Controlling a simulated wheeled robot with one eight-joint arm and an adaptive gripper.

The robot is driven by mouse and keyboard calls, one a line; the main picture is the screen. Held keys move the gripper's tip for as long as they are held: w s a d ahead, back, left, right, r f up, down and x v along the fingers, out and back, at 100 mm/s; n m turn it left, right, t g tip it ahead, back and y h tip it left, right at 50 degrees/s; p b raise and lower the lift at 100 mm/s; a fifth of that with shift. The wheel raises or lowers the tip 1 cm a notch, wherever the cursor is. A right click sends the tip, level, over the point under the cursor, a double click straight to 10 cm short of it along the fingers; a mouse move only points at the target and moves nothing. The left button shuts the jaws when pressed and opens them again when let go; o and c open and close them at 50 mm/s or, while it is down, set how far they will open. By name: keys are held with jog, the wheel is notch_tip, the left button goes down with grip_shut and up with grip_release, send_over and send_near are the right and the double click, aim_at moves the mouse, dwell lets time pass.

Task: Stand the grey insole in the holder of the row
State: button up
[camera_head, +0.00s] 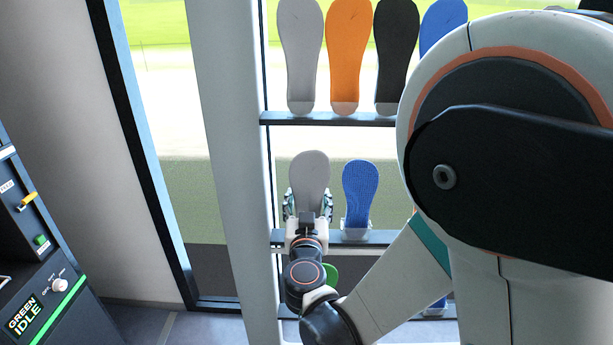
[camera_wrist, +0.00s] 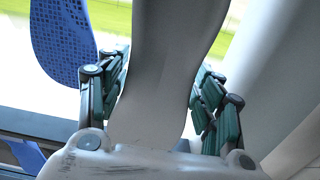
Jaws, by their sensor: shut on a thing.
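The grey insole (camera_head: 309,172) stands upright, toe up, at the left end of the lower row in the head view. My gripper (camera_head: 307,204) is shut on its lower part, one finger along each side. In the wrist view the grey insole (camera_wrist: 165,65) rises between the green-padded fingers of my gripper (camera_wrist: 157,92). The rail of the lower row (camera_head: 385,237) runs behind my gripper. The holder at the insole's heel is hidden by my gripper, so I cannot tell whether the heel sits in it.
A blue insole (camera_head: 360,188) stands close to the right and shows at left in the wrist view (camera_wrist: 62,40). An upper rail (camera_head: 345,118) holds several insoles above. A pale post (camera_head: 228,150) is close on the left. A machine panel (camera_head: 45,265) stands at lower left.

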jog(key=shift+w+a+r, duration=0.1)
jog(key=shift+a+r, duration=0.1)
jog(key=shift+r, duration=0.1)
jog(key=w+p, duration=0.2)
jog(key=w, duration=0.4)
jog(key=shift+w+d, duration=0.15)
jog(key=shift+w, duration=0.15)
jog(key=shift+f+b, duration=0.35)
jog(key=shift+b, duration=0.45)
dwell(1.0)
jog(key=shift+f+b, duration=2.5)
jog(key=shift+b, duration=0.2)
dwell(0.7)
jog(key=o, duration=1.1)
jog(key=shift+o, duration=0.2)
